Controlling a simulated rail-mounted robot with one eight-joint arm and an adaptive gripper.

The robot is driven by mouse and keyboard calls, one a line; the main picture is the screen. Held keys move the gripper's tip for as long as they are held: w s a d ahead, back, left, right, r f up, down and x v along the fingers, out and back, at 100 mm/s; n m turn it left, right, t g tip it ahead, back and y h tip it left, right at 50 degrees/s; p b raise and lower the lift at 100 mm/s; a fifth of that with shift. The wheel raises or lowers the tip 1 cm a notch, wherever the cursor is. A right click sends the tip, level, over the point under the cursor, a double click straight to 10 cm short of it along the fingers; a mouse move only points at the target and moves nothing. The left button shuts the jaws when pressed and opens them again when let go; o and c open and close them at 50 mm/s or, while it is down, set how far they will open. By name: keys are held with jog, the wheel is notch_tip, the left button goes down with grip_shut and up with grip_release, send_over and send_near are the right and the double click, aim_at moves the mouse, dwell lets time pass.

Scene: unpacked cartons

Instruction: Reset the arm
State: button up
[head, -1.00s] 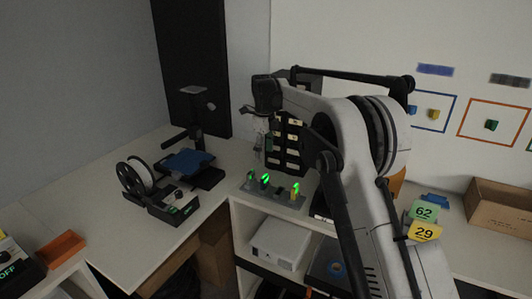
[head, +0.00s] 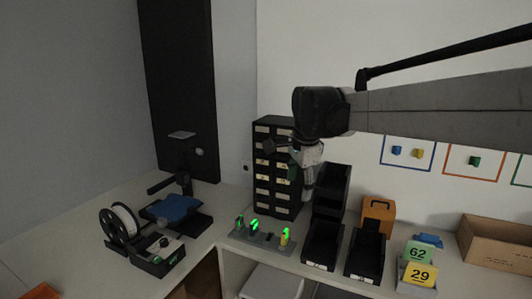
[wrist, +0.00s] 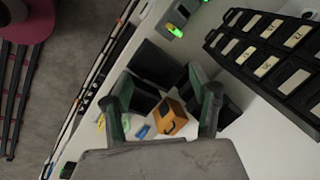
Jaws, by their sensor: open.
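My gripper (head: 308,183) hangs in front of the dark drawer cabinet (head: 275,203) in the head view, above the back counter. In the wrist view its two fingers (wrist: 165,105) are spread apart with nothing held between them. An orange case (wrist: 167,121) shows between the fingers in that view, but well beyond them. My arm reaches in from the right of the head view. Part of the cabinet is hidden behind my gripper.
A grey board (head: 265,240) with green-lit pieces sits below my gripper. Black bins (head: 323,246), number cards (head: 420,275) and a cardboard box (head: 492,245) stand to the right. A 3D printer (head: 178,212) and a spool machine (head: 155,256) stand left. The air above the left desk is free.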

jog(key=s+d+f+n+t, duration=0.1)
jog(key=s+d+f+n, duration=0.2)
jog(key=s, duration=0.7)
jog(key=s+d+f+n+t+b, duration=0.1)
jog(key=s+d+f+n, duration=0.3)
jog(key=s, duration=0.7)
jog(key=s+d+f+n+t, duration=0.2)
jog(key=s+d+f+n, duration=0.2)
jog(key=s, duration=0.6)
jog(key=shift+s+n+h+b, duration=0.25)
jog(key=shift+n+h+b, duration=0.1)
jog(key=shift+n, duration=0.85)
